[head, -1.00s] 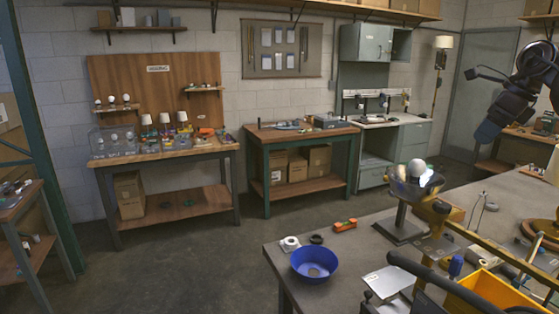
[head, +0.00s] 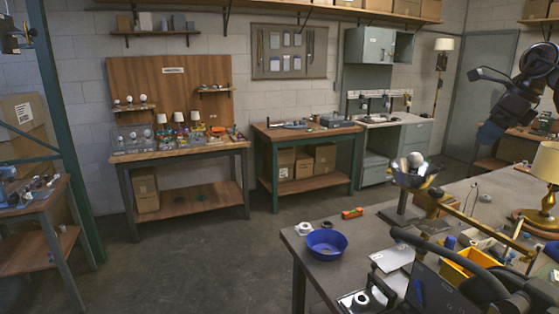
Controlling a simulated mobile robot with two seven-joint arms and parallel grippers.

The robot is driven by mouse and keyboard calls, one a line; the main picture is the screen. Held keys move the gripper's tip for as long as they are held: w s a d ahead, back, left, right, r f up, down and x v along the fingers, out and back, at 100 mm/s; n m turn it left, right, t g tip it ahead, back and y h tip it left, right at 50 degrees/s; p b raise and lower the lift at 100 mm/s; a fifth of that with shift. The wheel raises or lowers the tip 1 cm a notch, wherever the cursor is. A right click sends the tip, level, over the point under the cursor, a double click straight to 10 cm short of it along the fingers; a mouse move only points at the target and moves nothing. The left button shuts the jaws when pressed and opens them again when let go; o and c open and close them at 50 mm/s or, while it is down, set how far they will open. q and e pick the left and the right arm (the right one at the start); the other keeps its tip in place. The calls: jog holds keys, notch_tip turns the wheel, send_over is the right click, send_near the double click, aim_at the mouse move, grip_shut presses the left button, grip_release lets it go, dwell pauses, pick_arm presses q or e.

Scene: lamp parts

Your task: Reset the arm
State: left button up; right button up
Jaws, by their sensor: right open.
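My right gripper (head: 484,103) hangs in the air at the upper right of the head view, above the right workbench. Its dark jaws are open, with nothing seen between them. Lamp parts are on the workbench (head: 355,222): a bowl-shaped reflector with a round white bulb (head: 415,161) stands on a dark stand, below and to the left of my right gripper. A brass lamp with a cream shade (head: 547,163) stands at the right edge, partly cut off.
A blue bowl (head: 326,243), a white ring (head: 303,229) and an orange tool (head: 352,213) lie near the bench's left end. A yellow bin (head: 466,266) is at lower right. Open floor (head: 215,265) lies left of the bench, before the back tables.

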jog(key=w+a+f+y, duration=0.3)
jog(key=a+f, duration=0.4)
jog(key=a, duration=0.1)
jog(key=s+a+f+m+t+y, duration=0.2)
jog(key=a+f+m+t+y, duration=0.25)
jog(key=a+f, duration=0.4)
jog(key=s+a+f+m+t+y, duration=0.3)
jog(key=a+f+m+y, duration=0.15)
jog(key=a, duration=0.75)
jog(key=s+d+f+m+t+h, duration=0.2)
jog(key=s+d+f+m+h, duration=0.2)
jog(key=s+f+m+h, duration=0.7)
jog(key=s+d+f+m+t+h, duration=0.1)
jog(key=s+d+f+m+h, duration=0.35)
jog(key=m, duration=1.15)
jog(key=s+f+m+g, duration=0.3)
jog(key=s+g, duration=0.1)
jog(key=s, duration=0.4)
jog(key=s+d+f+m+g, duration=0.1)
jog(key=s+f+m+g, duration=0.15)
jog(key=s, duration=0.65)
jog(key=s+f+m+g, duration=0.2)
jog(key=s+m+g, duration=0.2)
jog(key=s, duration=0.4)
jog(key=w+f+n+t+p, duration=0.1)
jog(key=w+f+t, duration=0.5)
jog(key=f, duration=0.6)
jog(key=shift+t, duration=0.7)
